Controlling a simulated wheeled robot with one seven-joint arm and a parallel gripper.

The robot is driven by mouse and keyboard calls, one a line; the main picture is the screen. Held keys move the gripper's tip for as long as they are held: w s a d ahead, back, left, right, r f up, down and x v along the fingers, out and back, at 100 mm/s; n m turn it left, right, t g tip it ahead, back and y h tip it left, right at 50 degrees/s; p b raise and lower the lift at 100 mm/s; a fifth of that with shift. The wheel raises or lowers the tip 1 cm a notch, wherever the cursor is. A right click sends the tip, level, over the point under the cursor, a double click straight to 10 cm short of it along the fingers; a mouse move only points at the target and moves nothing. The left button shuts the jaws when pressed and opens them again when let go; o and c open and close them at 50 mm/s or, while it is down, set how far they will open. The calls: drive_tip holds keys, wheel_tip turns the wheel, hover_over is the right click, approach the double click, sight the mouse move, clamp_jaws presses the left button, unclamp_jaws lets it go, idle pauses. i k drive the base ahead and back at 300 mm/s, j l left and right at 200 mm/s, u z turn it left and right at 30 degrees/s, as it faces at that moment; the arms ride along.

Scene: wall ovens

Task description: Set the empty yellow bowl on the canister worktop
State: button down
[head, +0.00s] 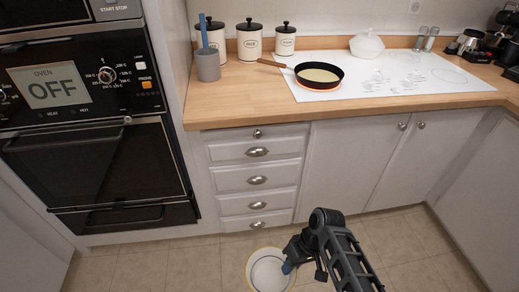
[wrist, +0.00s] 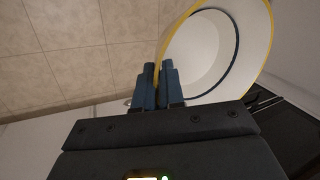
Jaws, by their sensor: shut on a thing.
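The yellow-rimmed bowl (head: 268,272) is white inside and looks empty. In the head view it is low at the bottom edge, in front of the drawers and above the floor. My gripper (head: 288,267) is shut on its right rim. In the wrist view the fingers (wrist: 157,85) pinch the rim, and the bowl (wrist: 215,50) extends up and right of them. The canister worktop (head: 230,98) is the wooden counter, with several white dark-lidded canisters (head: 249,41) along its back. The bowl is well below the worktop and apart from it.
A grey utensil pot (head: 207,65) stands at the counter's left end. A black pan (head: 320,76) sits on the white hob (head: 400,77), its handle reaching left toward the canisters. Bare wood shows along the front left. An oven (head: 90,120) stands left; drawers (head: 257,180) are below.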

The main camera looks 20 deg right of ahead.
sight(223, 98)
drive_tip(key=i+j+z, duration=0.1)
drive_tip(key=j+z, duration=0.3)
drive_tip(key=i+j+z, duration=0.1)
drive_tip(key=z, duration=0.25)
drive_tip(key=j+z, duration=0.35)
drive_tip(key=j, duration=1.95)
